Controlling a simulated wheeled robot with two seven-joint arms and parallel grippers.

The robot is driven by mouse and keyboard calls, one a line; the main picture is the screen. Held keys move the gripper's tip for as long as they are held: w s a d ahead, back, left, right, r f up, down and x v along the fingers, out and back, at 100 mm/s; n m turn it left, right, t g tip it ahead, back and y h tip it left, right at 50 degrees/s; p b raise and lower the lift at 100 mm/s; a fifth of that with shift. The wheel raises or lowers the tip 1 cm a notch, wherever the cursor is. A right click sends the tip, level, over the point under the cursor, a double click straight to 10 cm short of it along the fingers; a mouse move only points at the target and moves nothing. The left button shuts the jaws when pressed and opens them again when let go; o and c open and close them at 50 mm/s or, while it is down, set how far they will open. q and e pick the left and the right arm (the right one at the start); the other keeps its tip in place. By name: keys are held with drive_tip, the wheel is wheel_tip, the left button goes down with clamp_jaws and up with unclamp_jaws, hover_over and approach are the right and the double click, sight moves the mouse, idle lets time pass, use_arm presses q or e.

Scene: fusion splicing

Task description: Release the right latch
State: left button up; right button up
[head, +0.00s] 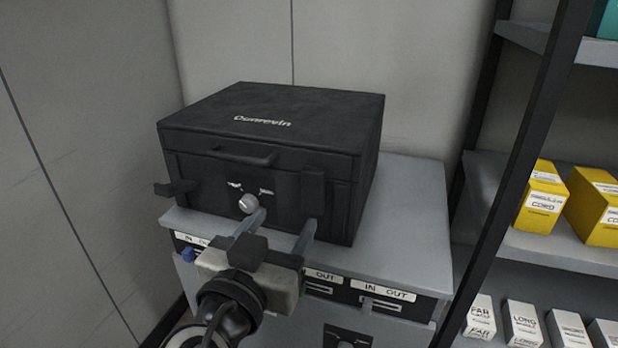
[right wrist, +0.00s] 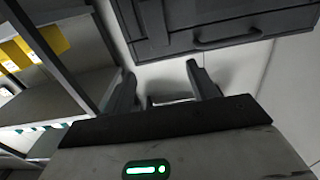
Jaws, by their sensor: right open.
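The black case (head: 255,130) stands closed on the grey cabinet. Its right latch (head: 313,190) is a dark upright plate lying flat against the front face. The left latch (head: 175,188) sticks out from the front. A round silver knob (head: 246,203) sits between them. My right gripper (head: 281,226) is open and empty, low in front of the case; its right finger is just below the right latch, and I cannot tell if they touch. In the right wrist view the latch (right wrist: 150,22) is ahead of the open fingers (right wrist: 163,80). My left gripper is out of view.
The grey cabinet (head: 410,225) has drawers labelled IN and OUT and a bare top right of the case. A shelf rack (head: 520,245) with yellow and white boxes stands at the right. Walls close in behind and at left.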

sight(312, 178)
drive_tip(key=p+x, duration=0.1)
drive_tip(key=x, duration=0.9)
drive_tip(key=shift+w+d, duration=0.1)
drive_tip(key=shift+w, duration=0.1)
drive_tip(key=shift+x, duration=0.85)
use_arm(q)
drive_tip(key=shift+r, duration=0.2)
use_arm(e)
drive_tip(key=shift+f, duration=0.1)
drive_tip(key=shift+c, duration=0.4)
